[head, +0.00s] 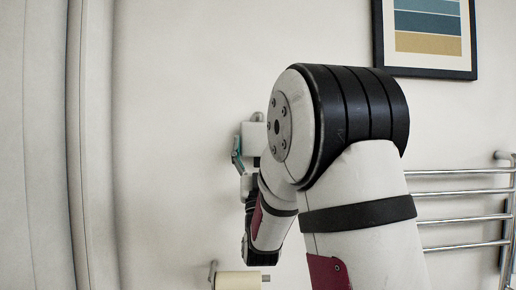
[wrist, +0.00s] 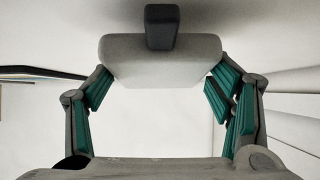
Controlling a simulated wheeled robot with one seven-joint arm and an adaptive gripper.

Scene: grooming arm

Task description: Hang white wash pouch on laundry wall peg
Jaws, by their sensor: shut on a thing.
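The white wash pouch (wrist: 160,60) is in the wrist view, a pale rounded block between the two teal-padded fingers of my gripper (wrist: 160,82). The fingers are shut on its left and right sides. A dark grey piece (wrist: 162,27) overlaps the pouch's far edge; I cannot tell whether it is the wall peg or a hanging part of the pouch. In the head view the pouch (head: 250,136) is high by the wall, with a small grey piece (head: 257,117) at its top. My gripper (head: 237,155) is partly hidden behind my arm. I cannot tell whether the pouch touches the wall.
A roll on a holder (head: 238,280) is on the wall below my gripper. A metal towel rail (head: 460,194) is at the right, and a framed striped picture (head: 428,35) hangs above it. The wall left of the gripper is bare up to a vertical trim (head: 88,150).

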